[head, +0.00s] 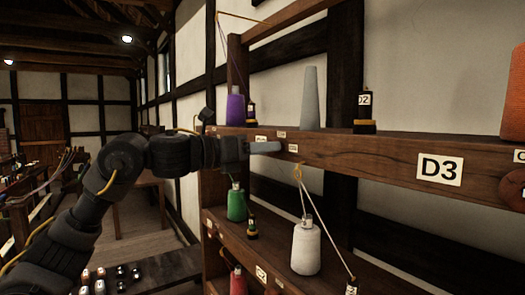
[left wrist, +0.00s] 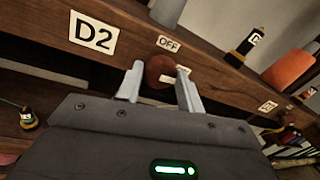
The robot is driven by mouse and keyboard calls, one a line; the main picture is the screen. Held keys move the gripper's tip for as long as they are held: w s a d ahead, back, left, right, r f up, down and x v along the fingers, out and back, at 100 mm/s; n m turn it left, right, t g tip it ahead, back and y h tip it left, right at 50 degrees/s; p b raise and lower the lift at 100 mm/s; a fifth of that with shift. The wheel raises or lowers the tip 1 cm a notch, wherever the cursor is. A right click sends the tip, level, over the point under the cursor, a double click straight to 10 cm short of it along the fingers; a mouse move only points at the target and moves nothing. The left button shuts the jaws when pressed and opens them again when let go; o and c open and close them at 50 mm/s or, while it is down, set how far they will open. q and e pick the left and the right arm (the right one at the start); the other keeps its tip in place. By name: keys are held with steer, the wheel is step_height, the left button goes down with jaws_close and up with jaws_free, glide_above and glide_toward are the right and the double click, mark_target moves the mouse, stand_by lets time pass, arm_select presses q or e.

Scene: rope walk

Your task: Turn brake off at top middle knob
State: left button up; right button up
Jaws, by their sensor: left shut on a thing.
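My left gripper (head: 274,147) reaches in from the left to the front of the upper shelf rail (head: 350,150). In the left wrist view its two fingers (left wrist: 160,72) stand on either side of a round brown knob (left wrist: 158,68) on the rail, shut on it. A white "OFF" label (left wrist: 168,44) sits just above the knob, and a white plate (left wrist: 174,76) lies beside it, partly behind a finger. A "D2" label (left wrist: 93,33) is to the left. In the head view the knob is hidden by the gripper. My right gripper is not in view.
On the upper shelf stand a purple spool (head: 235,105), a grey cone (head: 310,98) and a black-capped bottle (head: 365,107). A "D3" label (head: 440,168) is farther right on the rail. Below are a green spool (head: 236,204) and a white spool (head: 306,248) with cords.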

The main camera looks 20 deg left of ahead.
arm_select(q)
steer(key=n+t+b, duration=0.1)
steer(key=n, duration=0.6)
steer(key=n+t+b, duration=0.1)
steer(key=n+b, duration=0.1)
steer(key=n, duration=0.5)
steer(key=shift+d+f, duration=0.1)
steer(key=shift+f, duration=0.1)
steer(key=shift+s+n+t+y, duration=0.1)
steer(key=shift+n+t+y, duration=0.35)
steer(key=shift+n, duration=1.75)
steer(key=o, duration=1)
steer(key=shift+s+f, duration=0.1)
